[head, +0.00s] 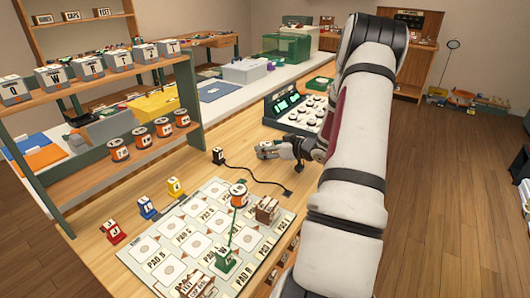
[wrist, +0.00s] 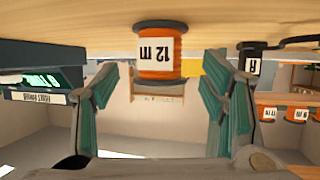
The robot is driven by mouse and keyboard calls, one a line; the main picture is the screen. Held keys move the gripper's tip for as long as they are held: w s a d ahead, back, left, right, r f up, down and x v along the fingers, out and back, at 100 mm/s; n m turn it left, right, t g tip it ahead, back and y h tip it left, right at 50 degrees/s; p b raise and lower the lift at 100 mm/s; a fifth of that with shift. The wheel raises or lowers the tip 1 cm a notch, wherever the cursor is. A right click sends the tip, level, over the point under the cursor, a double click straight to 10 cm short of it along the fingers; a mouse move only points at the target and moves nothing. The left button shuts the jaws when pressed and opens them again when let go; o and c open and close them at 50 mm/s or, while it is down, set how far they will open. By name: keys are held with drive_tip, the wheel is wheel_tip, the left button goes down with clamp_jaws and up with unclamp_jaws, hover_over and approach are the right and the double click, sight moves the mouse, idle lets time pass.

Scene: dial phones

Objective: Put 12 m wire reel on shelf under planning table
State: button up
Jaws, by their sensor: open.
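The 12 m wire reel (wrist: 158,50), orange with a white label, shows upside down in the wrist view. It stands on the wooden tabletop between and just beyond my fingertips. My gripper (wrist: 160,82) is open, with one teal-padded finger to each side of the reel and gaps on both sides. In the head view my gripper (head: 275,150) is low over the table, and I cannot make out the reel there. The planning table (head: 150,180) is wooden. Under its right edge, a small part of wooden structure (head: 285,262) shows; most of it is hidden.
A black block (head: 218,155) with a cord stands left of my gripper. A grey console (head: 300,108) is behind it. A pad mat (head: 165,235) holds another orange reel (head: 238,194) and blocks. A rack (head: 95,175) with several reels is at left.

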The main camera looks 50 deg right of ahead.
drive_tip(key=shift+x, duration=1.15)
drive_tip(key=c, duration=1.4)
drive_tip(key=shift+c, duration=0.2)
